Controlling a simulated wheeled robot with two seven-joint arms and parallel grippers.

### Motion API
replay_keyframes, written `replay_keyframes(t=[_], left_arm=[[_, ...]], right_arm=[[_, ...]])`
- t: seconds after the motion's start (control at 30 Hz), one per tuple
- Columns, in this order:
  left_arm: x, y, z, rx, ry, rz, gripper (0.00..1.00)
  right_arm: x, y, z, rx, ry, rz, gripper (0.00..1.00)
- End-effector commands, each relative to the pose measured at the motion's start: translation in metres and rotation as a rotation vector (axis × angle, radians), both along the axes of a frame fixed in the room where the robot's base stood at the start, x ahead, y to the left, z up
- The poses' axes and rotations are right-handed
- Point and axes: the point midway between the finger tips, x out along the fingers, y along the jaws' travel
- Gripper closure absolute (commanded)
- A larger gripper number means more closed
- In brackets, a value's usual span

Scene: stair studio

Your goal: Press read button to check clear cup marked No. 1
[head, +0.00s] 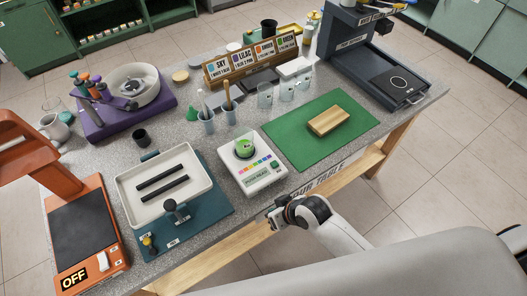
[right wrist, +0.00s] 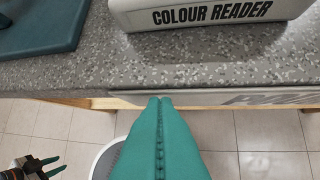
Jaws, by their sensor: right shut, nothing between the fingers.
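The colour reader (head: 262,179) is a white box near the table's front edge, with a row of colour patches on top. A round vessel with green contents (head: 244,147) sits on it; its marking is too small to read. A small dark button (head: 275,165) is at the reader's front right. The reader's front face (right wrist: 212,14) shows in the right wrist view. My right gripper (head: 274,214) is low by the table's front edge, apart from the reader; its teal fingers (right wrist: 160,98) are shut and empty. My left gripper (right wrist: 58,165) shows at that view's lower left, fingers apart.
Several clear cups (head: 265,98) stand behind the reader. A green mat (head: 290,150) with a wooden block (head: 328,120) lies to its right. A white tray (head: 137,205) on a teal board (head: 215,212) is to its left. An orange scale (head: 90,240) stands far left.

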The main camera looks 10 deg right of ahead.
Motion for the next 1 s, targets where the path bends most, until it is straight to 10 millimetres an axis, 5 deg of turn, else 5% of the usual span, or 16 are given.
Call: replay_keyframes(t=[0.03, 0.2, 0.37, 0.7, 1.0], left_arm=[[0.000, 0.000, 0.009, 0.000, 0.001, 0.000, 0.64], [0.001, 0.002, 0.016, 0.002, -0.001, -0.001, 0.64], [-0.003, 0.000, 0.026, 0.000, 0.003, 0.000, 0.64], [-0.005, -0.002, 0.044, -0.003, 0.007, 0.000, 0.64], [-0.003, 0.000, 0.049, 0.000, 0.005, -0.001, 0.64]], right_arm=[[0.007, 0.008, 0.023, 0.020, -0.022, 0.025, 1.00], [0.042, 0.044, 0.062, 0.143, -0.084, 0.136, 1.00], [0.065, 0.055, 0.093, 0.237, -0.080, 0.200, 1.00], [0.113, -0.005, 0.140, 0.337, 0.015, 0.084, 1.00], [0.134, -0.047, 0.157, 0.374, 0.044, -0.041, 1.00]])
